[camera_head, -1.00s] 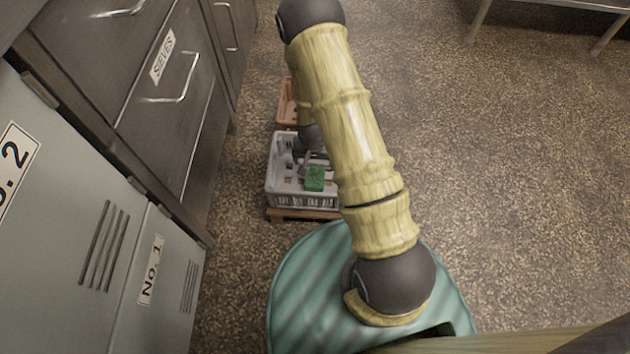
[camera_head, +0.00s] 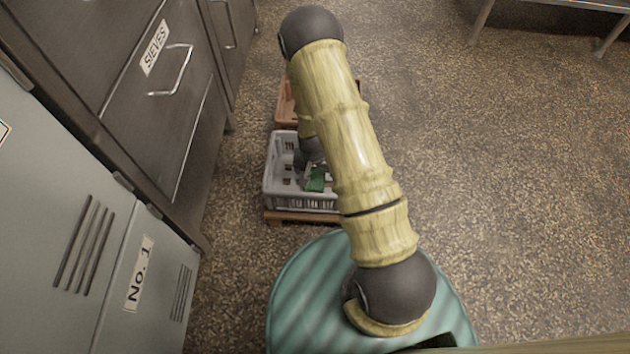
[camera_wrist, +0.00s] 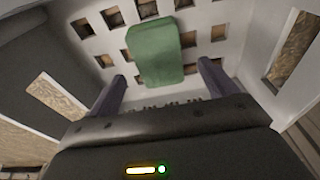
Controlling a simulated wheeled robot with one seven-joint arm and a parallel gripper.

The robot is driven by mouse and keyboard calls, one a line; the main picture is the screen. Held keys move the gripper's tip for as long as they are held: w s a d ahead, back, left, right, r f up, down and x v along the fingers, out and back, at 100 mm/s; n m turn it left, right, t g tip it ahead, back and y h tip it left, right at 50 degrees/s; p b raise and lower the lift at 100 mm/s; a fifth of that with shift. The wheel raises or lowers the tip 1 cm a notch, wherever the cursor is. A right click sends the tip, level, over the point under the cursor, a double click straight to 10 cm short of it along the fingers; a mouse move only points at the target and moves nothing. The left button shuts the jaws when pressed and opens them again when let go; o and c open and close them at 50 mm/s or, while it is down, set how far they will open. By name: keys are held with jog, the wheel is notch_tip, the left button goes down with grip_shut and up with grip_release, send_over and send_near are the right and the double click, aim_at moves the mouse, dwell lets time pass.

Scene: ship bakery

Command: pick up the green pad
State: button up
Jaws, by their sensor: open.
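The green pad (camera_head: 316,181) lies in the grey plastic crate (camera_head: 300,203) on the floor, partly covered by my arm in the head view. In the wrist view the pad (camera_wrist: 157,52) lies flat on the crate's slotted floor, just beyond my fingertips. My gripper (camera_wrist: 160,85) is open, one finger to the left and one to the right of the pad's near end. No contact with the pad shows. In the head view my fingers are mostly hidden by the arm.
The crate stands on a low wooden base (camera_head: 285,216), with its walls close around my gripper. An orange crate (camera_head: 286,105) stands behind it. Drawers (camera_head: 165,90) and grey lockers (camera_head: 100,250) line the left.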

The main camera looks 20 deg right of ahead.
aim_at(315, 177)
notch_tip(315, 177, down, 3)
jog(key=shift+w+d+f+b, duration=0.1)
jog(key=shift+f+b, duration=0.1)
jog(key=shift+b, duration=0.85)
jog(key=c, duration=1.1)
